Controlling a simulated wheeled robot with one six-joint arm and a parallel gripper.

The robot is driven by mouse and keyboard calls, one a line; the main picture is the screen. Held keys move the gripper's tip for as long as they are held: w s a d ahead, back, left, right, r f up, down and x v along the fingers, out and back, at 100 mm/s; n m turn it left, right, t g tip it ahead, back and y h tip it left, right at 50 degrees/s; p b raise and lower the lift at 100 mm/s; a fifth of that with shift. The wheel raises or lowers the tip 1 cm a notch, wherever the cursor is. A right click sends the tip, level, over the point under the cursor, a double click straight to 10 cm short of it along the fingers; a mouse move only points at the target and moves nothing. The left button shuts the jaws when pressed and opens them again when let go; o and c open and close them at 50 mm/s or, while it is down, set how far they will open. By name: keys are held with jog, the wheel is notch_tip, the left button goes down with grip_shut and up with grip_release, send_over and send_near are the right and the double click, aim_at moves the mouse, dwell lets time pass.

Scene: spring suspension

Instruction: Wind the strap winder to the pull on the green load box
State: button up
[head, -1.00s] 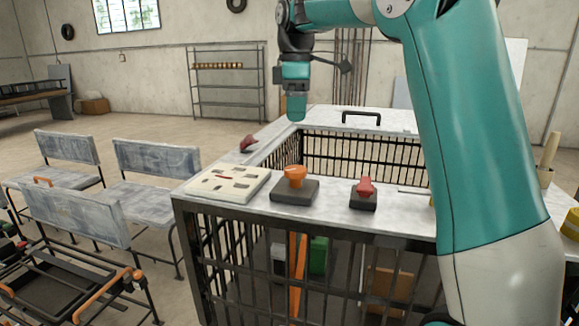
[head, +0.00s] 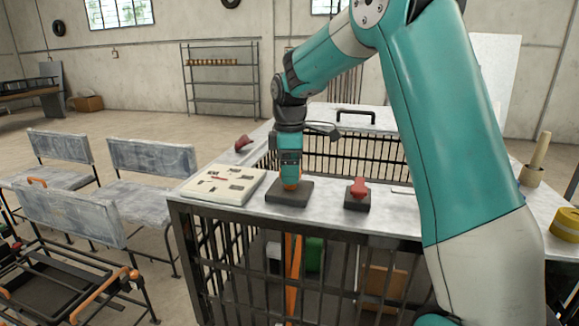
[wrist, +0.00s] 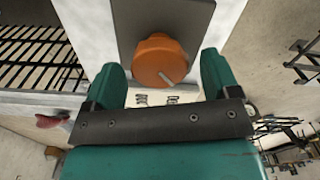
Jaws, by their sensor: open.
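The strap winder is an orange knob (wrist: 160,60) on a dark base plate (head: 290,192), set on the white top of a barred cage. In the wrist view the knob shows a light pointer line and sits between and slightly beyond the teal fingertips. My gripper (wrist: 165,75) is open over the knob, pointing down, with nothing visibly clamped. In the head view my gripper (head: 290,180) hides most of the knob. An orange strap (head: 293,270) hangs below the winder inside the cage. The green load box (head: 314,254) is inside, partly behind bars.
A red lever on a dark base (head: 357,193) stands right of the winder. A printed panel (head: 222,186) lies to its left. Another red part (head: 243,143) is on the left rim. A black handle (head: 356,115) is at the back. A yellow roll (head: 566,224) sits far right.

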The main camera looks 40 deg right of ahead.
jog(key=c, duration=0.9)
jog(key=shift+m, duration=0.3)
jog(key=m+p, duration=0.1)
jog(key=m, duration=0.2)
jog(key=shift+r, duration=0.1)
jog(key=m, duration=0.3)
jog(key=shift+w+m+p, duration=0.1)
jog(key=shift+m+p, duration=0.2)
jog(key=shift+p, duration=0.05)
jog(key=m, duration=0.3)
jog(key=shift+d+p, duration=0.1)
jog(key=shift+p, duration=0.2)
jog(key=shift+m, duration=2.2)
